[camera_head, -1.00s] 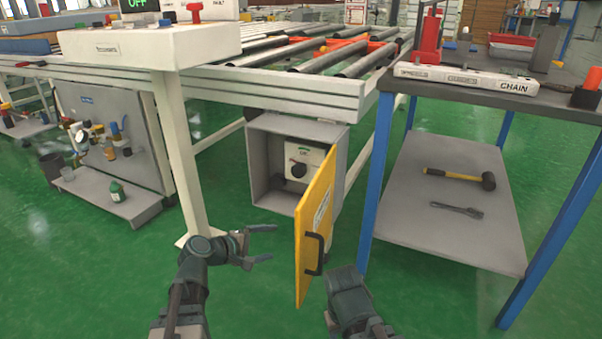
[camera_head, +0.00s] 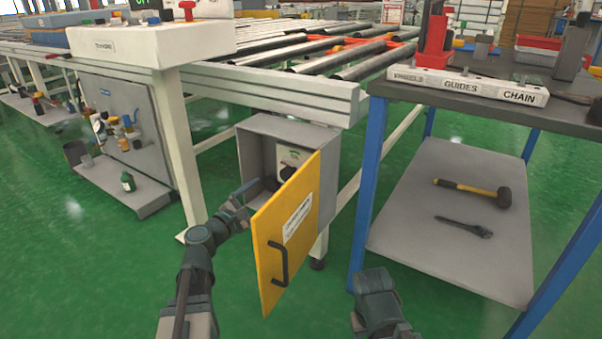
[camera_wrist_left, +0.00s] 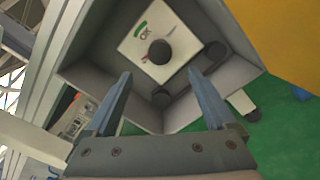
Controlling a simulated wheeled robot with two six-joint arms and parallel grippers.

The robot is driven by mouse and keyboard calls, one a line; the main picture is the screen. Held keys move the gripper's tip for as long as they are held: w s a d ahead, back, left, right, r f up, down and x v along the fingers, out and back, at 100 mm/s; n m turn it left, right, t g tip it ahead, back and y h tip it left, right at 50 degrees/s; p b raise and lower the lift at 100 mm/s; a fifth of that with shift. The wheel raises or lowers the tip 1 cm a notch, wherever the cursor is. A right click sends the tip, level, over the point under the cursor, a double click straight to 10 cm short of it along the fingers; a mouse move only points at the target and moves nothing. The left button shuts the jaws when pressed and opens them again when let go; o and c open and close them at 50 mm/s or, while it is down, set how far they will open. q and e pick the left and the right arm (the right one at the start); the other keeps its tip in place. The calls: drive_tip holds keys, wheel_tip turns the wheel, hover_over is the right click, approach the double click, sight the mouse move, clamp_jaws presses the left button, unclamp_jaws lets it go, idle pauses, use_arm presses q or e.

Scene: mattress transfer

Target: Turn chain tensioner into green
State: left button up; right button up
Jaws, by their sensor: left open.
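The chain tensioner is a dark knob (camera_head: 288,172) on a white dial plate inside an open grey box (camera_head: 255,150) under the roller conveyor. In the left wrist view the knob (camera_wrist_left: 160,52) sits on the plate (camera_wrist_left: 141,42), which bears a green mark and "OK". Where the knob points is too small to tell. My left gripper (camera_head: 252,189) is open and empty at the box's mouth. In the left wrist view its fingers (camera_wrist_left: 160,76) are spread below the knob, apart from it. My right gripper is out of view; only part of that arm shows.
The box's yellow door (camera_head: 290,228) stands open with a black handle, partly covering the box and close to my left gripper. A blue-legged workbench (camera_head: 455,210) with a hammer (camera_head: 472,190) and a wrench (camera_head: 464,227) stands at right. A conveyor leg (camera_head: 185,150) is at left.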

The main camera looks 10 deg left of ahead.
sight(286, 177)
use_arm(q)
drive_tip(key=x, duration=1.3)
drive_tip(key=shift+w+d, duration=0.1)
drive_tip(key=shift+w, duration=0.3)
drive_tip(key=c, duration=1.4)
drive_tip(key=shift+o, duration=0.2)
drive_tip(key=shift+m, duration=0.3)
drive_tip(key=m, duration=0.4)
drive_tip(key=shift+f+m, duration=0.1)
drive_tip(key=shift+m, duration=0.2)
drive_tip(key=m, duration=0.4)
drive_tip(key=shift+m, duration=0.3)
drive_tip(key=m, duration=0.4)
drive_tip(key=shift+m, duration=0.4)
